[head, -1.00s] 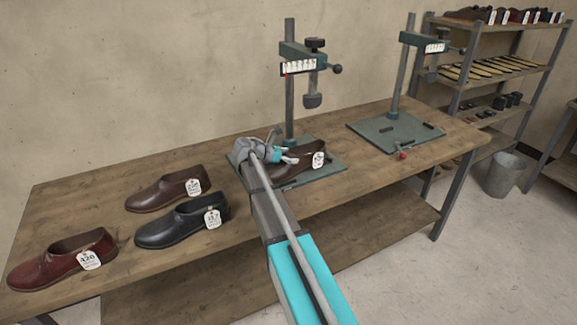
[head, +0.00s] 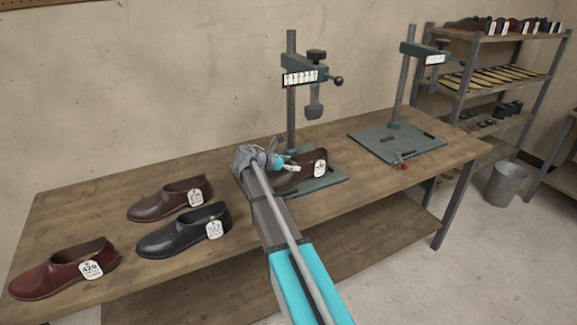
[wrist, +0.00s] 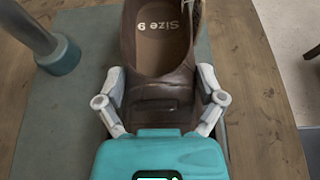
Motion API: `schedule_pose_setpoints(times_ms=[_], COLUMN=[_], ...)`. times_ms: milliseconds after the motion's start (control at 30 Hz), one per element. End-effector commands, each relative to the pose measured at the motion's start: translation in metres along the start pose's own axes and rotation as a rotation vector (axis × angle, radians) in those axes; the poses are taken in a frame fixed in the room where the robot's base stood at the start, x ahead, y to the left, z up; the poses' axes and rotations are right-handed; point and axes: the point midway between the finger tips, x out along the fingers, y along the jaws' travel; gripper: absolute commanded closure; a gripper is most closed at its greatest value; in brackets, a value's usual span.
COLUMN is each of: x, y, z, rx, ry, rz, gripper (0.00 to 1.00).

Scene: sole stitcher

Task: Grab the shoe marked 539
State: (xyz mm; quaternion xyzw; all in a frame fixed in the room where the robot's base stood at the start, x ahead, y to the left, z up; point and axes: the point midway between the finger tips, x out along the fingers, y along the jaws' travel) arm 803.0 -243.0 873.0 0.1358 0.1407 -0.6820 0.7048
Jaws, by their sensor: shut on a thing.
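A dark brown shoe (head: 302,174) sits on the grey-green base plate of the nearer press (head: 325,183). Its white tag hangs at the right end, and its number is too small to read. In the wrist view the brown shoe (wrist: 160,88) shows its opening, with "Size 9" on the insole. My gripper (head: 283,162) is at the left end of this shoe. In the wrist view my gripper (wrist: 160,82) has one finger on each side of the shoe, shut on it. The shoe appears to rest on or just above the plate; I cannot tell which.
A reddish shoe tagged 420 (head: 62,270), a black shoe (head: 180,232) and another brown shoe (head: 165,200) stand on the wooden bench (head: 100,210) at left. A second press (head: 397,140) is at right. A shelf rack (head: 490,80) and bucket (head: 507,180) are beyond.

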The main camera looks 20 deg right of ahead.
Motion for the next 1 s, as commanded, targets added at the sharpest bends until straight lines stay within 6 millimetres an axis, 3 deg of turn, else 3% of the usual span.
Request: schedule_pose_setpoints(times_ms=[233, 767, 1000], x=[-0.01, -0.005, 0.013], y=[0.0, -0.041, -0.081], z=[0.024, 0.091, 0.119], rx=[0.0, 0.0, 0.001], ry=[-0.002, -0.002, -0.002], rz=[0.0, 0.0, -0.002], gripper=[0.73, 0.73, 0.73])
